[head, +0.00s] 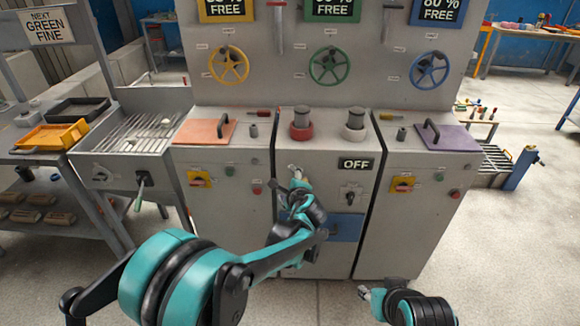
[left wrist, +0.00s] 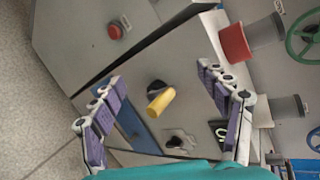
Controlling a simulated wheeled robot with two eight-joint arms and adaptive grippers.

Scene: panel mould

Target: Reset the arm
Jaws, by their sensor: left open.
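My left arm reaches up from the bottom in the head view. Its gripper (head: 297,180) is in front of the middle cabinet (head: 340,262), left of the black OFF sign (head: 357,164). In the left wrist view the left gripper (left wrist: 160,80) has its two purple-padded fingers spread wide and nothing between them touches the pads. A yellow knob on a black base (left wrist: 160,102) shows between and beyond the fingers, apart from them. In the head view this knob is hidden by the gripper. My right gripper (head: 371,294) shows small at the bottom; its jaw opening is unclear.
Green (head: 329,66), yellow (head: 228,66) and blue (head: 429,70) handwheels are on the back panel. Red (head: 302,130) and grey cylinders stand on the middle cabinet. Lids (head: 205,131) lie on the side cabinets. A rack with a yellow tray (head: 50,135) stands left.

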